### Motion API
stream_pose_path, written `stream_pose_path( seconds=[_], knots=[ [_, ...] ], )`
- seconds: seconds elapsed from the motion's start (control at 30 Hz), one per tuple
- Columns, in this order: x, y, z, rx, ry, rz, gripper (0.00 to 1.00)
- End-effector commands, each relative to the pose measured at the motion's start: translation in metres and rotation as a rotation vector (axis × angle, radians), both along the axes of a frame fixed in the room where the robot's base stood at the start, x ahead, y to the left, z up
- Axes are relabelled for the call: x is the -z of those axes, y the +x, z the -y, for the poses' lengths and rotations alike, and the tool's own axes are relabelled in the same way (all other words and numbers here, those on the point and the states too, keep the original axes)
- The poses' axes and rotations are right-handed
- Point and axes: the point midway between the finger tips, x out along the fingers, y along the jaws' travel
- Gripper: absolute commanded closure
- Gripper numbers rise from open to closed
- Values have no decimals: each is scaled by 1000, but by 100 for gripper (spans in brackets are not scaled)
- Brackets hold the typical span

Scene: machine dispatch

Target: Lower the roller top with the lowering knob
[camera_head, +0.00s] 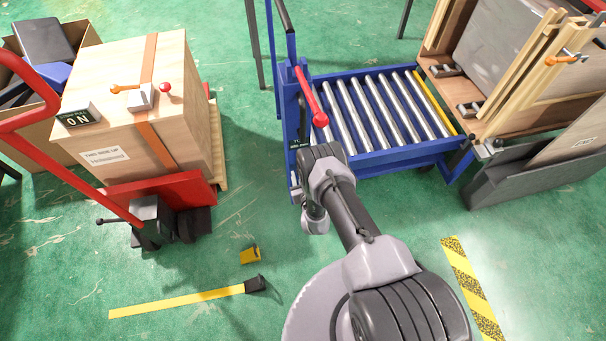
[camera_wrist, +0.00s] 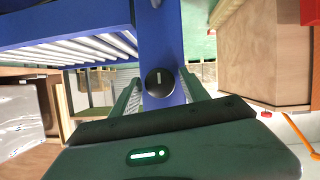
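The blue cart's roller top (camera_head: 385,108) has a row of shiny rollers; in the wrist view it shows at the upper left (camera_wrist: 70,48). The black round lowering knob (camera_wrist: 160,82), with a pale line mark, sits on a blue post (camera_wrist: 161,30). My gripper (camera_wrist: 160,84) is open, with one dark green finger to each side of the knob in the picture. I see no contact, and the gap in depth is hard to judge. In the head view my arm hides the knob and the fingers.
A red-handled lever (camera_head: 311,97) stands beside the rollers. A wooden crate (camera_head: 135,70) on a red pallet jack (camera_head: 160,190) is at left. A wooden rack (camera_head: 455,90) adjoins the cart's right end. A yellow tape measure (camera_head: 190,299) lies on open green floor.

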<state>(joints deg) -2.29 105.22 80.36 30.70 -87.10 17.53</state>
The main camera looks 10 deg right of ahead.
Motion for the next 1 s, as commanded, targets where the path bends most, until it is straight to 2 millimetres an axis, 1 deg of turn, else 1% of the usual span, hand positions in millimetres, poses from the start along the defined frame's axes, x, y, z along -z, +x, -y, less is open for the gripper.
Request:
stream_pose_path(
  seconds=[0.3, 0.37, 0.43, 0.47, 0.57, 0.7, 0.8, 0.9, 1.0],
  knots=[
    [-1, 0, 0, 0, 1, 0, 40],
    [-3, -4, 0, 1, 2, -1, 40],
    [-8, -13, -1, 2, 1, -2, 40],
    [-12, -19, -1, -1, 0, -3, 40],
    [-26, -46, -2, 0, 1, -5, 40],
    [-45, -91, -5, -1, 0, -6, 40],
    [-56, -119, -7, -2, 0, -4, 40],
    [-63, -141, -8, -2, 0, -3, 40],
    [-67, -154, -9, -1, 0, -2, 40]
  ],
)
